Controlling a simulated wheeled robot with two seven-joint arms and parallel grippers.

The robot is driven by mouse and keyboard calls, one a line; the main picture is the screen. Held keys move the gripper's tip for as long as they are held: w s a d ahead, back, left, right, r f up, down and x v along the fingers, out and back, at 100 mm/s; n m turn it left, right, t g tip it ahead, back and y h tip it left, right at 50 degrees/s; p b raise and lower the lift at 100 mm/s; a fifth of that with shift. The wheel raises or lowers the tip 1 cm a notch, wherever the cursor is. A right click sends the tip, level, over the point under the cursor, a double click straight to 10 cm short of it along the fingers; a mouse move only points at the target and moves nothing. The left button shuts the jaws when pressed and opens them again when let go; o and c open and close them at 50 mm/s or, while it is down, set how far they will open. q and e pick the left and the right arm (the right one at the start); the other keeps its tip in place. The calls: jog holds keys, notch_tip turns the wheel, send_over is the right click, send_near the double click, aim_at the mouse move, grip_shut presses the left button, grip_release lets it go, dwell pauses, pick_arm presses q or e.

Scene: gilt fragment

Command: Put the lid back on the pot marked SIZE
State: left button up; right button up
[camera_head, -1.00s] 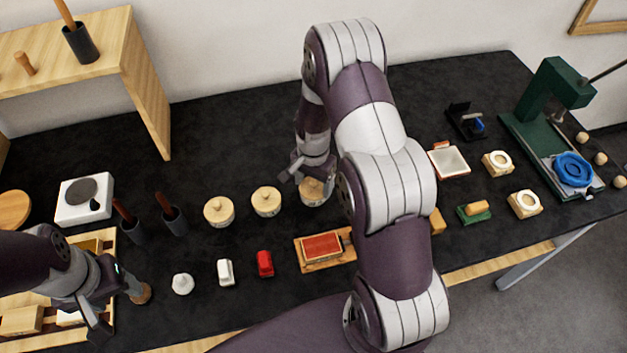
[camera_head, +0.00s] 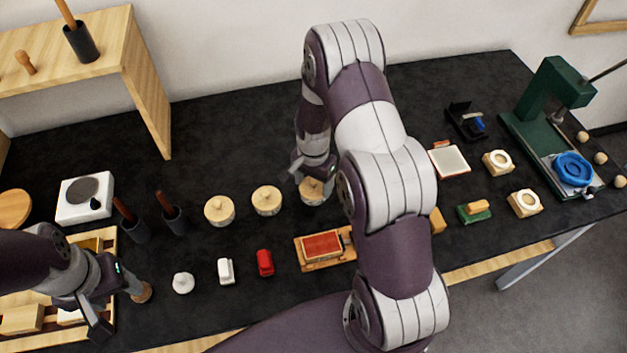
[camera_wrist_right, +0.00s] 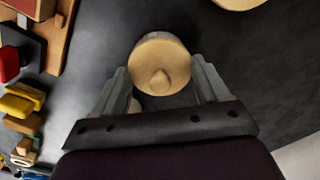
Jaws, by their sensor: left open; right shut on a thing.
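Three round cream pots stand in a row mid-table: a left pot (camera_head: 219,210), a middle pot (camera_head: 267,200) and a right pot (camera_head: 312,190), each with a pale wooden top. Any lettering is too small to read. My right gripper (camera_head: 308,172) is at the right pot from above, shut on its round knobbed lid (camera_wrist_right: 160,65). In the right wrist view the lid sits between my fingertips (camera_wrist_right: 160,85); I cannot tell whether it rests on the pot. My left gripper (camera_head: 116,305) is open at the lower left, beside a brown round-ended thing (camera_head: 142,292).
In front of the pots are a white knobbed piece (camera_head: 183,283), a white block (camera_head: 225,271), a red block (camera_head: 265,262) and a red pad on a wooden board (camera_head: 322,245). Dark holders (camera_head: 174,219) stand left. A green press (camera_head: 550,100) stands right.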

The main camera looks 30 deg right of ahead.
dwell(0.4)
jog(key=o, duration=1.1)
notch_tip(320, 180, up, 7)
jog(key=p, duration=0.6)
jog(key=shift+c, duration=0.3)
grip_shut()
